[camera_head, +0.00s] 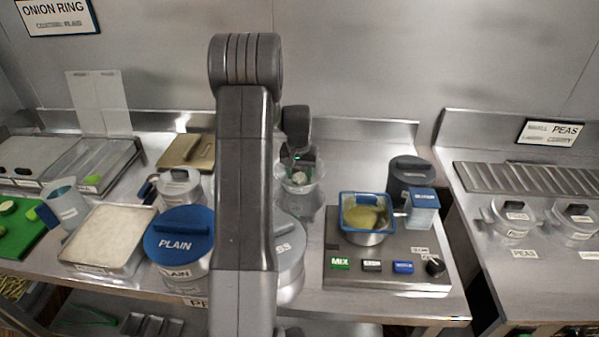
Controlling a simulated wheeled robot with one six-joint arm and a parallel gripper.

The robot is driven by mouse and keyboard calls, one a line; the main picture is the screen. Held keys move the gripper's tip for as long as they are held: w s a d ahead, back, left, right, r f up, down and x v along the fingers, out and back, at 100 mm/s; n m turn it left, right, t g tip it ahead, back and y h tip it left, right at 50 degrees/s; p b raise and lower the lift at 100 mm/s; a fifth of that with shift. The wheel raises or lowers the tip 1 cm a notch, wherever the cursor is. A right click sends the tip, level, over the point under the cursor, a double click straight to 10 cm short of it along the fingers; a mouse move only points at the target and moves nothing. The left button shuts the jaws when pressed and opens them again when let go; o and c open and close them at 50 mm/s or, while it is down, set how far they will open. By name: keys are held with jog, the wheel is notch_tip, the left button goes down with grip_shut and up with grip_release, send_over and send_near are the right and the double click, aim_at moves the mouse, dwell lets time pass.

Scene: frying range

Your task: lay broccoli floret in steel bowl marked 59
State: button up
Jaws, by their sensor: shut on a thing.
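My gripper (300,167) points down over a clear round container (316,186), just right of my arm in the middle of the picture. It is shut on a small pale green-white thing (299,177), too small to identify surely as the broccoli floret. Whether that thing is inside the container or above its rim I cannot tell. I can read no 59 on any bowl. A steel bowl with a blue square rim (347,200) sits on the mixer base and holds yellow-green batter. My arm hides part of the middle counter.
A blue-lidded PLAIN tub (179,232) and a grey-lidded tub (289,250) stand at the front. A white-filled tray (107,238) and a green board (18,231) lie left. A dark lidded pot (410,173) stands behind the mixer base (386,250). A gap separates the right counter.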

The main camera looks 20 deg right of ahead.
aim_at(299, 179)
jog(key=o, duration=0.3)
jog(key=shift+f, duration=0.15)
jog(key=o, duration=0.5)
jog(key=r, duration=0.4)
jog(key=s+r+b, duration=0.1)
jog(key=r, duration=0.7)
jog(key=shift+s+a+r+b, duration=0.15)
jog(key=shift+a+b, duration=0.2)
jog(key=shift+a, duration=0.05)
